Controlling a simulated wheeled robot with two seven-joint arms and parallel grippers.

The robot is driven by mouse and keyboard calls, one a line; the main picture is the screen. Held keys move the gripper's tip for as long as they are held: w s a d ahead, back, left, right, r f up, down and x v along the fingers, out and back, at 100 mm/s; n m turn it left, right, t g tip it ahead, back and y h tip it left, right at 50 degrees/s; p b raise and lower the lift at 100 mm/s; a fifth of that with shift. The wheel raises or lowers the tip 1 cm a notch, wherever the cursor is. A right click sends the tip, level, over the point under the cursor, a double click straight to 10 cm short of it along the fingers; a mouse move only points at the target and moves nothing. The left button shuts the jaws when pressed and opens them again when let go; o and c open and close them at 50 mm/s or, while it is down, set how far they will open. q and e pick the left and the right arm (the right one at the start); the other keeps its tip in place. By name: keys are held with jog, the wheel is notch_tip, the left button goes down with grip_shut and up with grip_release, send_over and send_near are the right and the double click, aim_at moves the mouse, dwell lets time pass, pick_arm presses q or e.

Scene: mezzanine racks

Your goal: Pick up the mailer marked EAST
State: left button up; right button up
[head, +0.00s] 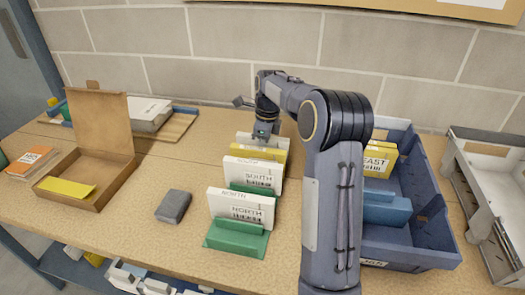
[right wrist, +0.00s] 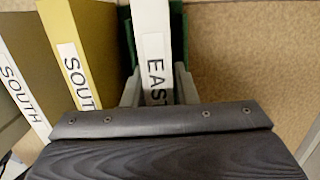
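A white mailer marked EAST (right wrist: 154,50) stands on edge in a green holder (right wrist: 177,30) in the right wrist view. In the head view, a white edge (head: 262,141) shows at the back of the mailer row, below my right gripper (head: 266,128). The two fingers of my right gripper (right wrist: 158,88) are on either side of the white mailer; whether they press on it is unclear. A yellow mailer also marked EAST (head: 378,159) stands in the blue bin, partly behind my right arm. My left gripper is out of view.
A yellow mailer (right wrist: 78,60) marked SOUTH stands close left of the fingers. The blue bin (head: 425,225) is right of my arm. An open cardboard box (head: 125,180) and a grey block (head: 173,206) are left.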

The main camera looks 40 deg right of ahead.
jog(key=shift+c, duration=0.4)
grip_shut()
